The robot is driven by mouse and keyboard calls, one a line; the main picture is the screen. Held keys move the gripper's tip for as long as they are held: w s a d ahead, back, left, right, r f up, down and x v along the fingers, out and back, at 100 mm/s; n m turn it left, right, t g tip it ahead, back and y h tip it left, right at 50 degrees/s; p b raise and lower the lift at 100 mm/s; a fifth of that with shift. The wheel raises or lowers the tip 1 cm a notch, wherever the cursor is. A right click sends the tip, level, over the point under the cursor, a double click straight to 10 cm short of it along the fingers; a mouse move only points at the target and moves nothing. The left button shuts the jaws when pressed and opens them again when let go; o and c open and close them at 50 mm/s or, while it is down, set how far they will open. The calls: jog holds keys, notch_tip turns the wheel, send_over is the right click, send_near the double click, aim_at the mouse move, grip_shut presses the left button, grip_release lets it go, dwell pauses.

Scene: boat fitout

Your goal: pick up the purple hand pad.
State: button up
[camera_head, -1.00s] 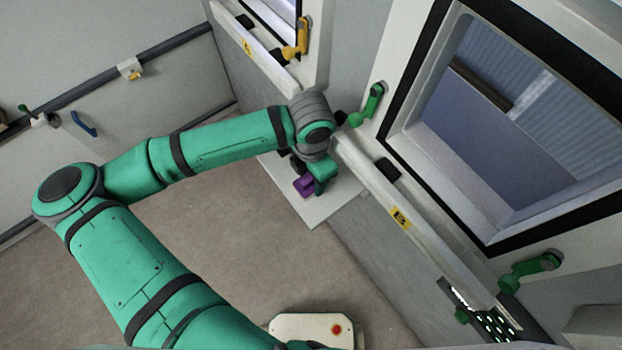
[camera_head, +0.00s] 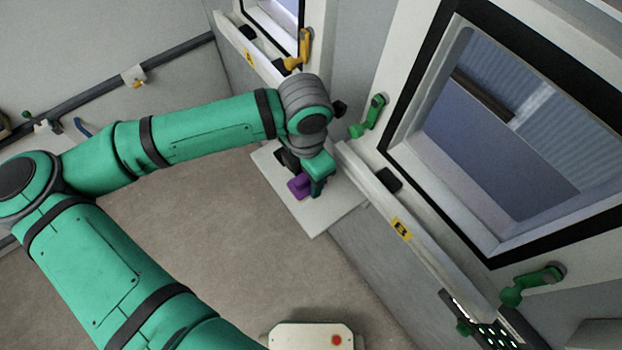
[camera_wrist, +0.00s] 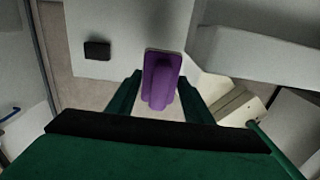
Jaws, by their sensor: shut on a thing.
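The purple hand pad (camera_head: 299,187) shows beside my gripper (camera_head: 314,186), over the pale shelf in the head view. In the wrist view the purple pad (camera_wrist: 160,82) stands between the two green fingers of my gripper (camera_wrist: 160,98), with its flat plate and raised grip facing the camera. My gripper is shut on the pad. The head view does not clearly show the gap between the pad and the shelf. Part of the pad is hidden behind the fingers in the head view.
The pale shelf (camera_head: 318,222) juts out below my gripper. A black block (camera_wrist: 97,50) shows in the wrist view. A window with a green handle (camera_head: 369,117) is close to the right of my wrist. A white box with a red button (camera_head: 312,336) stands at the bottom.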

jog(key=s+a, duration=1.1)
jog(key=a, duration=0.4)
